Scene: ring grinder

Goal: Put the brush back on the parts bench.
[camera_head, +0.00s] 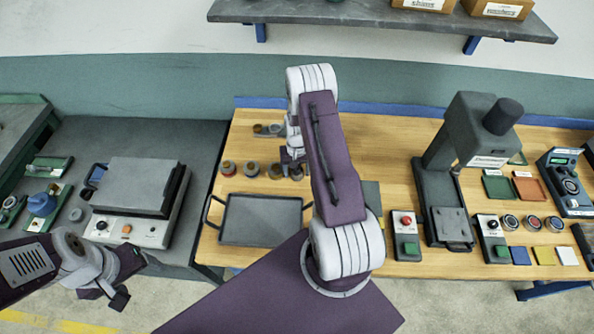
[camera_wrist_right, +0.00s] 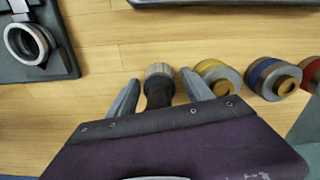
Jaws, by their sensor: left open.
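In the right wrist view a short dark thing with a pale ribbed end (camera_wrist_right: 158,85), which looks like the brush, is on the wooden bench (camera_wrist_right: 98,40). My right gripper (camera_wrist_right: 160,90) is open, with one finger on each side of it and a visible gap on both sides. In the head view my right gripper (camera_head: 291,157) is at the back of the wooden bench (camera_head: 397,165), partly hidden by my arm; the brush is not clear there. My left gripper (camera_head: 118,287) is open and empty, low at the left, in front of the grey bench.
Yellow-, blue- and red-banded round parts (camera_wrist_right: 218,75) stand close to the right of my right gripper. A dark holder with a metal ring (camera_wrist_right: 30,42) lies left. A dark handled tray (camera_head: 260,220) is in front. A press (camera_head: 455,170) stands to the right.

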